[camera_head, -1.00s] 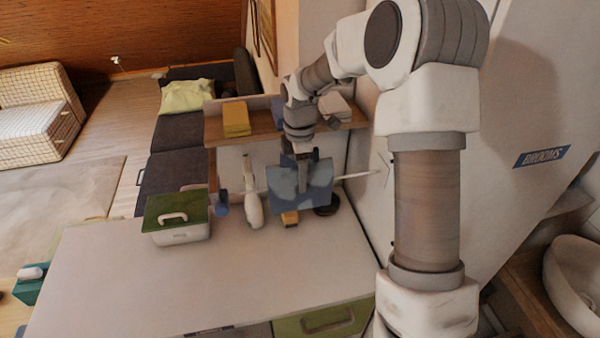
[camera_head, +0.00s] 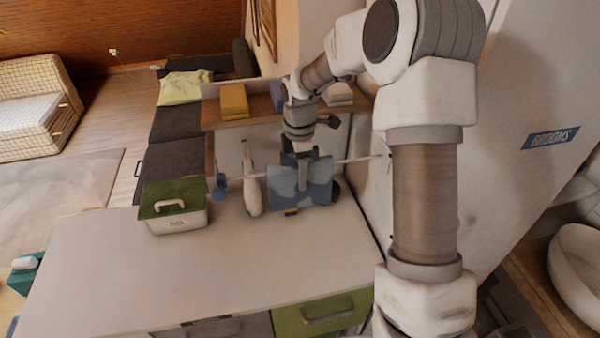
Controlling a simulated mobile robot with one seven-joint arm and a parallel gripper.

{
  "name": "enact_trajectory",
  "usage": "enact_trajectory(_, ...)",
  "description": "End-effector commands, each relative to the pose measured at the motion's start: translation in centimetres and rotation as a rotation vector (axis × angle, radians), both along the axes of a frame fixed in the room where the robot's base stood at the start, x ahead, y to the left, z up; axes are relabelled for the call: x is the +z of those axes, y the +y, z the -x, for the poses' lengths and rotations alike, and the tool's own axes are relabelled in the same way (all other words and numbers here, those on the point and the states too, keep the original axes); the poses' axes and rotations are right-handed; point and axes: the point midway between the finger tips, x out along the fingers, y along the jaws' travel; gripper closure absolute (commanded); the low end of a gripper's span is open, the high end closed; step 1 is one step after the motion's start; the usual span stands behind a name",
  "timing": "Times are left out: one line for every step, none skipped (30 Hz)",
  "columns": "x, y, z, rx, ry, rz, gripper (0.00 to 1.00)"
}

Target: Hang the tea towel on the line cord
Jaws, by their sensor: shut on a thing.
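The tea towel (camera_head: 285,187) is a blue-grey cloth that hangs spread at the line cord, above the back of the white counter. The line cord (camera_head: 352,160) is a thin pale line below the shelf; it shows to the left and right of the towel. My gripper (camera_head: 302,172) points down in front of the towel and is shut on its upper middle. The towel hides the middle of the cord, so I cannot tell whether cloth lies over it.
A green-lidded white box (camera_head: 175,208) stands on the counter (camera_head: 230,270) at left. A white bottle-like object (camera_head: 251,190) stands beside the towel. The wooden shelf (camera_head: 235,122) above holds a yellow stack (camera_head: 234,100). The counter's front is clear.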

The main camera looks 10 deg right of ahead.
Motion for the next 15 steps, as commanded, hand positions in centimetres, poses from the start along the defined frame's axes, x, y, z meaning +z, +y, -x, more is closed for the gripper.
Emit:
enact_trajectory(0.01, 0.0, -0.01, 0.0, 0.0, 0.0, 1.0)
enact_trajectory(0.01, 0.0, -0.01, 0.0, 0.0, 0.0, 0.42)
enact_trajectory(0.01, 0.0, -0.01, 0.0, 0.0, 0.0, 0.35)
enact_trajectory(0.01, 0.0, -0.01, 0.0, 0.0, 0.0, 0.3)
enact_trajectory(0.01, 0.0, -0.01, 0.0, 0.0, 0.0, 0.24)
enact_trajectory(0.01, 0.0, -0.01, 0.0, 0.0, 0.0, 0.17)
enact_trajectory(0.01, 0.0, -0.01, 0.0, 0.0, 0.0, 0.13)
enact_trajectory(0.01, 0.0, -0.01, 0.0, 0.0, 0.0, 0.13)
enact_trajectory(0.01, 0.0, -0.01, 0.0, 0.0, 0.0, 0.13)
enact_trajectory(0.01, 0.0, -0.01, 0.0, 0.0, 0.0, 0.13)
enact_trajectory(0.01, 0.0, -0.01, 0.0, 0.0, 0.0, 0.13)
enact_trajectory(0.01, 0.0, -0.01, 0.0, 0.0, 0.0, 0.13)
enact_trajectory(0.01, 0.0, -0.01, 0.0, 0.0, 0.0, 0.13)
enact_trajectory(0.0, 0.0, 0.0, 0.0, 0.0, 0.0, 0.13)
enact_trajectory(0.03, 0.0, 0.0, 0.0, 0.0, 0.0, 0.13)
